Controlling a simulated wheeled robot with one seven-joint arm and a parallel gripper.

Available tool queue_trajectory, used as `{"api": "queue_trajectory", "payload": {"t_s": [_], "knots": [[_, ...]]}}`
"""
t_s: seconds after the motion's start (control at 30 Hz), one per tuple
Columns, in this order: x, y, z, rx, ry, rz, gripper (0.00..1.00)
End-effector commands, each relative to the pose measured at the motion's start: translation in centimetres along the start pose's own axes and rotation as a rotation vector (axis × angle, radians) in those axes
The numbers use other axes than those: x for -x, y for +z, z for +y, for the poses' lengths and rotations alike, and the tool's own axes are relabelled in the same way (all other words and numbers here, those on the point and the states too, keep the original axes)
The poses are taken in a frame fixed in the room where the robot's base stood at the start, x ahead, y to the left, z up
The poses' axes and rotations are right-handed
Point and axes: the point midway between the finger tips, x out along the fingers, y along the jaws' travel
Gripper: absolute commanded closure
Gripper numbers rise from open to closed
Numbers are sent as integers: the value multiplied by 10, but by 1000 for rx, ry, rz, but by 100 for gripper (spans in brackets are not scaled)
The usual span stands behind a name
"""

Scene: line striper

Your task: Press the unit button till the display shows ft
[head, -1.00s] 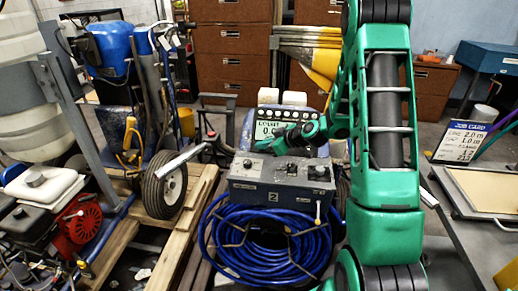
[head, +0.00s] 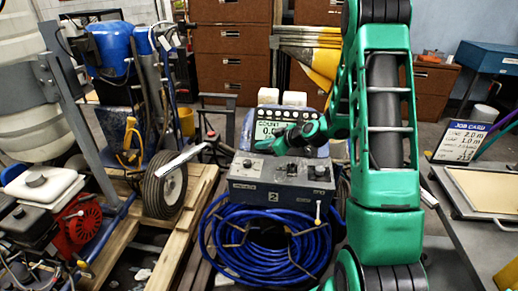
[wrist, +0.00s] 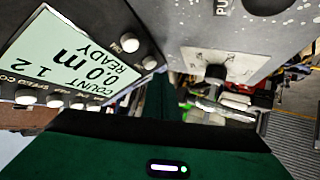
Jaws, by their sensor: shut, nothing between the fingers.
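The grey striper control box has a pale green display (wrist: 72,55), upside down in the wrist view, reading "COUNT 1 2", "0.0 m" and "READY". The unit shown is m. The display also shows in the head view (head: 268,130), partly covered by my gripper. A row of pale round buttons (wrist: 55,101) runs along the display's edge, with two more (wrist: 129,42) at its side. Their labels are too small to tell which is the unit button. My gripper (head: 276,146) is shut and empty, just in front of the display panel. Contact with a button cannot be told.
A lower grey box (head: 282,180) with knobs sits below the display, above a coiled blue hose (head: 262,245). A job card (head: 463,141) stands on the right bench. A wooden pallet (head: 195,215) and an engine (head: 75,225) are at left.

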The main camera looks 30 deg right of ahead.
Motion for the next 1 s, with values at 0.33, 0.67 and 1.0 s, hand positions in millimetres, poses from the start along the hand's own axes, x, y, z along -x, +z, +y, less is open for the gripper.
{"api": "queue_trajectory", "payload": {"t_s": [0.33,0.67,1.0], "knots": [[-4,3,4,0,0,0,100],[-4,4,4,0,0,0,100],[-7,6,6,-1,0,0,100]]}}
